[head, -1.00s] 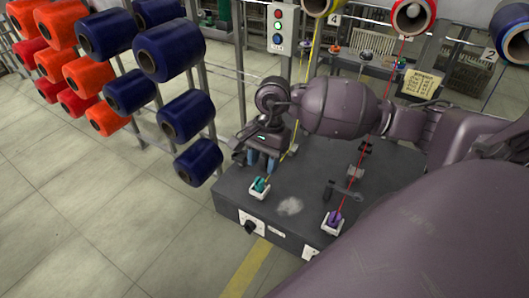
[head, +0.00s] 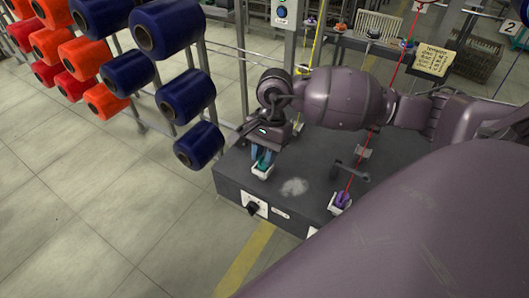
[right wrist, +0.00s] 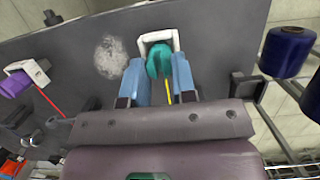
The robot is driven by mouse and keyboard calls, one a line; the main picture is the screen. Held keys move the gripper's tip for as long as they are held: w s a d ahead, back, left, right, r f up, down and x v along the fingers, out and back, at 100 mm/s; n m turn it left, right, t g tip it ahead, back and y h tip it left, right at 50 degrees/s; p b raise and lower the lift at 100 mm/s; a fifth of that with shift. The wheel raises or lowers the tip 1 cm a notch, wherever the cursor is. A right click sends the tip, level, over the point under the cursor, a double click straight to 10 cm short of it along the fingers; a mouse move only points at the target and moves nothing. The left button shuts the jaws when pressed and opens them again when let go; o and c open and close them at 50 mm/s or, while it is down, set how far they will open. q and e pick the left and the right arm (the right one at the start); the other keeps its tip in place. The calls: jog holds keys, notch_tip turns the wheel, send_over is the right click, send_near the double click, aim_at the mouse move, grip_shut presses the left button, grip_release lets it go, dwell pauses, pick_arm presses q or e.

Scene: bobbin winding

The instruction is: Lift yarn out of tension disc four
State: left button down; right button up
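The teal tension disc (head: 265,156) sits in a white bracket (head: 261,171) near the front left of the dark machine top. It also shows in the right wrist view (right wrist: 158,62). Yellow yarn (head: 317,42) comes down to this disc from the back. In the right wrist view the yarn (right wrist: 168,90) runs between the fingers. My right gripper (right wrist: 160,78) is open, with one blue finger on each side of the disc. I cannot tell whether the fingers touch it. My right forearm covers part of the yarn in the head view. My left gripper is out of view.
A purple disc (head: 342,200) with red yarn (head: 397,75) stands to the right on the machine top (head: 310,165). A pale fluff patch (head: 294,187) lies between the discs. A rack of blue cones (head: 198,145) stands at left. A knob (head: 253,208) is on the front face.

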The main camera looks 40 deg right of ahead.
jog(key=shift+c, duration=1.1)
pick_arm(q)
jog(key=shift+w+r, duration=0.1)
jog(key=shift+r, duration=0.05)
pick_arm(e)
jog(key=shift+r, duration=0.15)
